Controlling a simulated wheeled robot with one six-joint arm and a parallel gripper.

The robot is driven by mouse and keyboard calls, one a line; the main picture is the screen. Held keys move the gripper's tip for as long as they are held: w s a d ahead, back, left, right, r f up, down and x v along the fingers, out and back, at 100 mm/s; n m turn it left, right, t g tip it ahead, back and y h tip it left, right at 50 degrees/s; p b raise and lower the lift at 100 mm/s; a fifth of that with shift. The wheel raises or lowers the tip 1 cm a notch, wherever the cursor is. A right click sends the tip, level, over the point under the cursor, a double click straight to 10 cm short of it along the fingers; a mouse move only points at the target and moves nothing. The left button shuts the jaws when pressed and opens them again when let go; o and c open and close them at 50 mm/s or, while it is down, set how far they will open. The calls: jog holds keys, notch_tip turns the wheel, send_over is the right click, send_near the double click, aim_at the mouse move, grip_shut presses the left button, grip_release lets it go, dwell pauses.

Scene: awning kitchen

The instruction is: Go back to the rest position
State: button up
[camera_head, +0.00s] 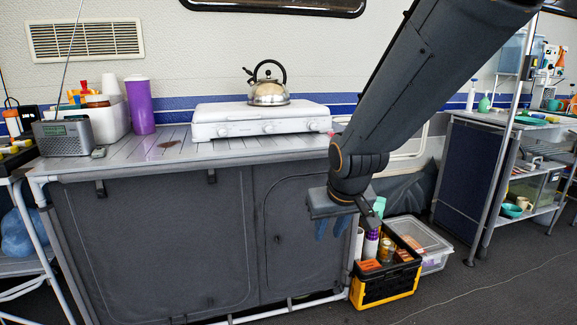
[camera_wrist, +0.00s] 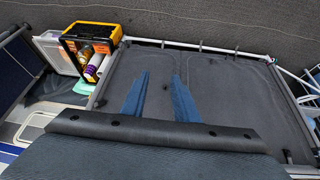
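My gripper (camera_head: 335,228) hangs below my arm, in front of the dark fabric cabinet (camera_head: 150,245) and left of the crate. In the wrist view, its two blue fingers (camera_wrist: 161,75) are apart with nothing between them. The grey cabinet front (camera_wrist: 225,85) shows behind the fingers there.
A black and yellow crate (camera_head: 385,290) with bottles and jars stands on the floor, beside a clear lidded box (camera_head: 432,245). The cabinet top holds a white stove (camera_head: 215,122) with a kettle (camera_head: 268,92), a purple container (camera_head: 140,105) and a radio (camera_head: 63,138). Open floor lies lower right.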

jog(key=s+a+n+g, duration=0.1)
jog(key=s+g, duration=0.5)
jog(key=s, duration=1.9)
jog(key=d+r+m+p, duration=0.3)
jog(key=d+r+p, duration=0.8)
jog(key=p, duration=1)
notch_tip(320, 180, up, 3)
jog(key=shift+f+m+h+p, duration=0.1)
jog(key=shift+m+h+p, duration=0.2)
jog(key=shift+h+p, duration=0.1)
